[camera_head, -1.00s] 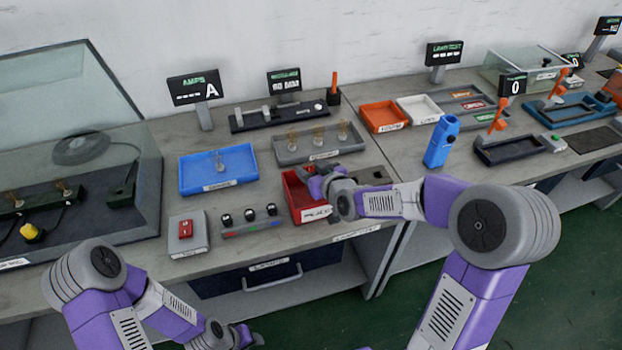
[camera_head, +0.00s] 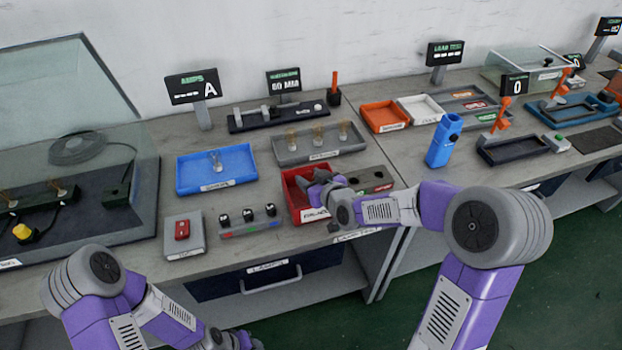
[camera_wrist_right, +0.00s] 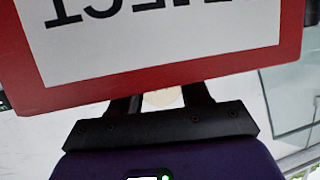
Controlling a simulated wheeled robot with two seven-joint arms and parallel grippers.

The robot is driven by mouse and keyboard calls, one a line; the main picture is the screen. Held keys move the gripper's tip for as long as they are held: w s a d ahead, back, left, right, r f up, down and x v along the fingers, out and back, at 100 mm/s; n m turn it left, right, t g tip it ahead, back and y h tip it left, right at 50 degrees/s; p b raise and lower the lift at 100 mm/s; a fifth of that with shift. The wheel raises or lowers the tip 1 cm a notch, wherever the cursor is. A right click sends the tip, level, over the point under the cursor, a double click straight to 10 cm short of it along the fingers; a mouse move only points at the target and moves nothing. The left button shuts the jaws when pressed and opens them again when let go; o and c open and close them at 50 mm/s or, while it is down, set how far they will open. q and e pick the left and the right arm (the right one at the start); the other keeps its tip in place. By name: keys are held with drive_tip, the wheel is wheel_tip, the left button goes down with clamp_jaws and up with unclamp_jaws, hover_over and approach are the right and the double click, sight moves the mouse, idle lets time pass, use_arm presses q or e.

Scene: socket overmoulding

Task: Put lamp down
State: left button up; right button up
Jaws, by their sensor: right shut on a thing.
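My right gripper (camera_head: 314,180) is at the red tray (camera_head: 289,192), with its fingers over the tray's inside. In the right wrist view the gripper (camera_wrist_right: 163,100) is shut on a lamp (camera_wrist_right: 163,97), of which only a pale round part shows between the fingers. The red tray's wall (camera_wrist_right: 165,90), with an upside-down white label, fills the top of that view and hides the rest. Whether the lamp touches the tray floor cannot be told. My left gripper (camera_head: 243,338) is low at the bottom edge, below the bench front; its jaws are unclear.
A blue tray (camera_head: 188,186) with one lamp and a grey tray (camera_head: 285,158) with several lamps stand behind. A dark panel with coloured buttons (camera_head: 372,178) is right of the red tray. A blue upright device (camera_head: 444,140) stands farther right.

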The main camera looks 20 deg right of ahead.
drive_tip(key=o, duration=1.1)
drive_tip(key=shift+c, duration=0.2)
drive_tip(key=shift+r+p, duration=0.45)
drive_tip(key=shift+p, duration=0.1)
drive_tip(key=shift+r+p, duration=0.4)
drive_tip(key=shift+p, duration=0.15)
drive_tip(key=p+v, duration=0.1)
drive_tip(key=v, duration=1)
drive_tip(key=shift+s+p, duration=0.4)
